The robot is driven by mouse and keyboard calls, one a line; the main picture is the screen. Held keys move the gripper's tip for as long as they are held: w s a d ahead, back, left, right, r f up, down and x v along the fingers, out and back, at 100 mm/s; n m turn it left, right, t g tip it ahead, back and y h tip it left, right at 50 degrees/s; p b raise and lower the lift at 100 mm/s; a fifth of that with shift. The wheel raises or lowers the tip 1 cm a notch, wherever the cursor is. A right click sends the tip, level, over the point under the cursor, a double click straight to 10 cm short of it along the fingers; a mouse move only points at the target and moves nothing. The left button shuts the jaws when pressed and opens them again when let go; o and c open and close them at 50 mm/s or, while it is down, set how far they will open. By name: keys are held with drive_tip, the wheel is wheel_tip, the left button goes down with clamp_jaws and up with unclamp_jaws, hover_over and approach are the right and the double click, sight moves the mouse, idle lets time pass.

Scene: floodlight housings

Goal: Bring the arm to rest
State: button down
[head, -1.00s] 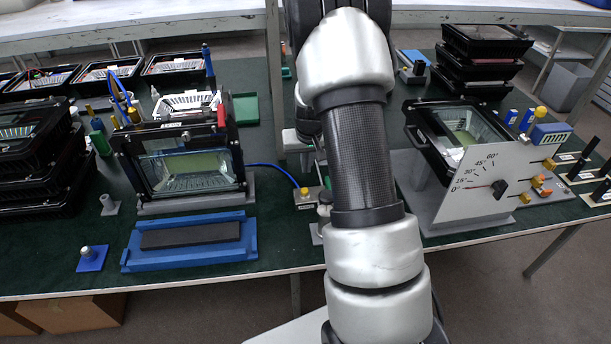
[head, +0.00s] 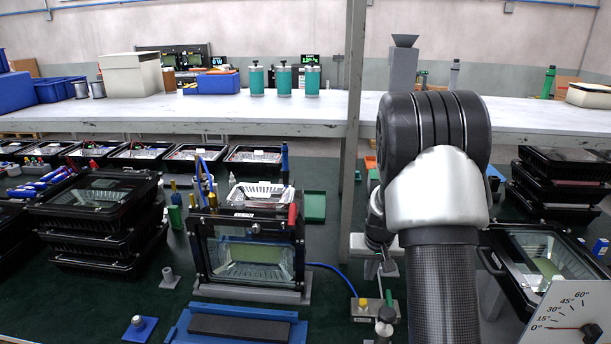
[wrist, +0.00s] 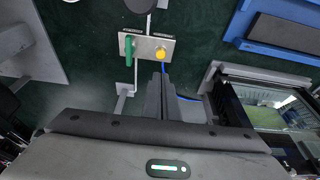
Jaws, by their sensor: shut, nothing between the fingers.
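My gripper (wrist: 160,98) shows in the wrist view with its dark fingers together and nothing between them. It hangs above the green bench top, just below a small metal plate (wrist: 147,60) with a green lever and a yellow knob. I cannot tell its height above the bench. In the head view my arm (head: 440,190) rises at right of centre, in front of the bench. Its end is largely hidden there behind the arm itself.
A floodlight housing (head: 250,248) stands upright on a fixture, with a blue tray (head: 180,330) in front. Another housing (head: 540,252) lies beside an angle dial plate (head: 570,315) at right. Stacked housings (head: 100,225) stand left. A post (head: 352,110) rises behind the bench.

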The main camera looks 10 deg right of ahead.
drive_tip(key=s+a+r+n, duration=0.1)
drive_tip(key=s+a+r, duration=0.3)
drive_tip(key=r, duration=0.3)
drive_tip(key=s+a+r+t+y+p, duration=0.1)
drive_tip(key=s+a+r, duration=0.25)
drive_tip(key=r, duration=0.35)
drive_tip(key=s+a+r+n, duration=0.1)
drive_tip(key=s+a+r, duration=0.25)
drive_tip(key=r, duration=0.35)
drive_tip(key=s+a+r, duration=0.2)
drive_tip(key=s+r, duration=0.1)
drive_tip(key=s, duration=0.6)
drive_tip(key=s+a+r+n+t, duration=0.1)
drive_tip(key=s+a+r, duration=0.2)
drive_tip(key=s, duration=0.5)
drive_tip(key=shift+s+p, duration=0.4)
drive_tip(key=shift+p, duration=0.05)
